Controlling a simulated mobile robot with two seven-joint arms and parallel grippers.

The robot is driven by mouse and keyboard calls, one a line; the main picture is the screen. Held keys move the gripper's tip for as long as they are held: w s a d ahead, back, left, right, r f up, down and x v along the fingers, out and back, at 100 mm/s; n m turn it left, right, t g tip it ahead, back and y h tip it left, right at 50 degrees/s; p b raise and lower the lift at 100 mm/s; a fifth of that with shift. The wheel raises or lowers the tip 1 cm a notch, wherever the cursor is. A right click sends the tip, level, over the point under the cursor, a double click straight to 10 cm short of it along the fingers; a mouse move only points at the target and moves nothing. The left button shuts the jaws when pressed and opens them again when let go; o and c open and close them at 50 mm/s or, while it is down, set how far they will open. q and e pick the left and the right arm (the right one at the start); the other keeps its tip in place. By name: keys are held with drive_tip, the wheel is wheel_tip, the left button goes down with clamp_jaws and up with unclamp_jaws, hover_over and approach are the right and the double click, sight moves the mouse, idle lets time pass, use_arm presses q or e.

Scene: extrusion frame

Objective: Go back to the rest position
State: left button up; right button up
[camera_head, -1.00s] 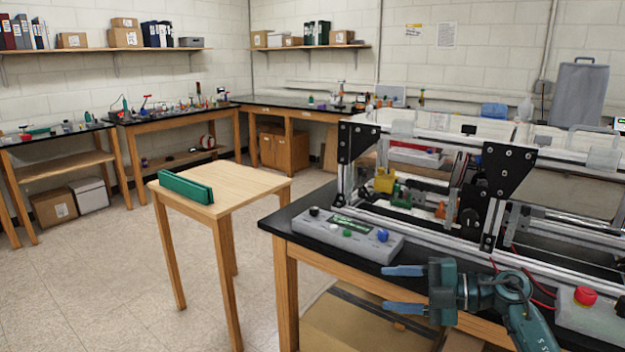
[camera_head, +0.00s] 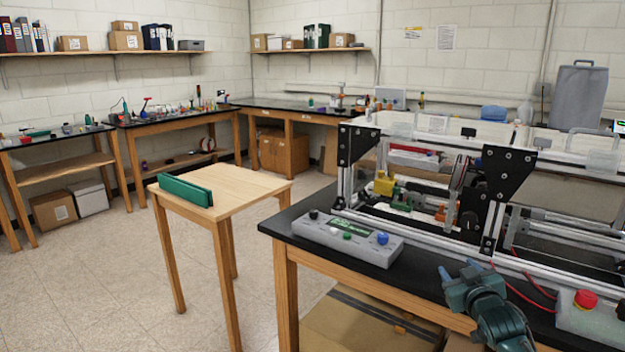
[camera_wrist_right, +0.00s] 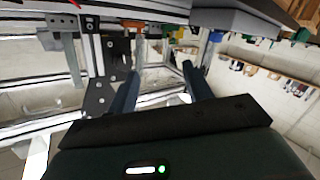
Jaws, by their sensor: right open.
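My right gripper (camera_head: 462,268) shows at the lower right of the head view, beside the front edge of the black-topped bench (camera_head: 400,262). Its blue fingers are foreshortened there and point away toward the machine. In the right wrist view the two fingers (camera_wrist_right: 160,90) stand apart with nothing between them, so it is open and empty. The aluminium extrusion frame machine (camera_head: 480,205) lies beyond the fingers. My left gripper is in neither view.
A grey control box (camera_head: 347,236) with knobs sits on the bench left of my right gripper. A red emergency button (camera_head: 585,299) is at the right. A small wooden table (camera_head: 245,182) holds a green part (camera_head: 185,189). Open floor lies at left.

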drive_tip(key=s+a+f+n+g+y, duration=0.1)
drive_tip(key=s+a+f+g+y, duration=0.1)
drive_tip(key=s+a+f, duration=0.55)
drive_tip(key=s+a+f+g+y, duration=0.1)
drive_tip(key=s+a+f, duration=0.3)
drive_tip(key=s+f, duration=0.6)
drive_tip(key=s+a+f+g, duration=0.1)
drive_tip(key=s+a, duration=0.2)
drive_tip(key=s, duration=0.6)
drive_tip(key=s+a+f+m+g+y, duration=0.1)
drive_tip(key=s+a, duration=0.3)
drive_tip(key=s, duration=0.6)
drive_tip(key=shift+s+f+g+y, duration=0.2)
drive_tip(key=shift+f+g+y, duration=0.15)
drive_tip(key=shift+f, duration=0.3)
